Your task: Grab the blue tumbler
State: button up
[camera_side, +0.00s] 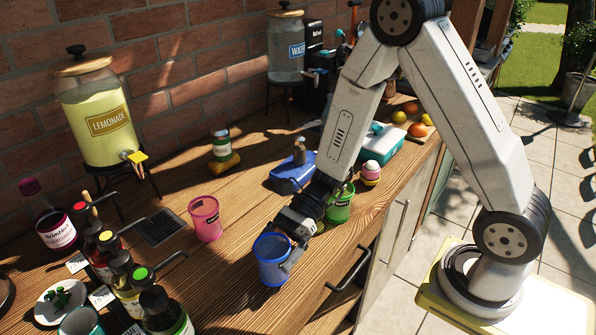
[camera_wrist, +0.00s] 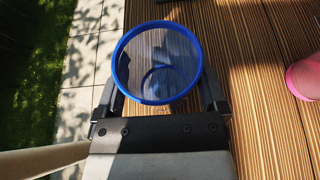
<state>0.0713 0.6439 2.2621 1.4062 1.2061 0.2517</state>
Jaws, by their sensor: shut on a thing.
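The blue tumbler (camera_side: 271,262) stands upright at the front edge of the wooden counter in the side view. My gripper (camera_side: 287,252) is shut on it, with the fingers at its sides near the rim. In the wrist view the tumbler (camera_wrist: 157,62) is seen from above, its round blue rim between the two fingers of my gripper (camera_wrist: 160,95). It looks empty inside. Whether its base touches the counter is hard to tell.
A pink tumbler (camera_side: 205,218) stands to the left and a green tumbler (camera_side: 340,207) to the right behind my gripper. Several syrup bottles (camera_side: 125,272) stand at the front left. A lemonade dispenser (camera_side: 101,118) stands at the back. Bare wood lies left of the blue tumbler.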

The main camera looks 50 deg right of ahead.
notch_tip(320, 180, up, 8)
dwell(0.5)
jog(key=shift+r, duration=0.1)
dwell(0.4)
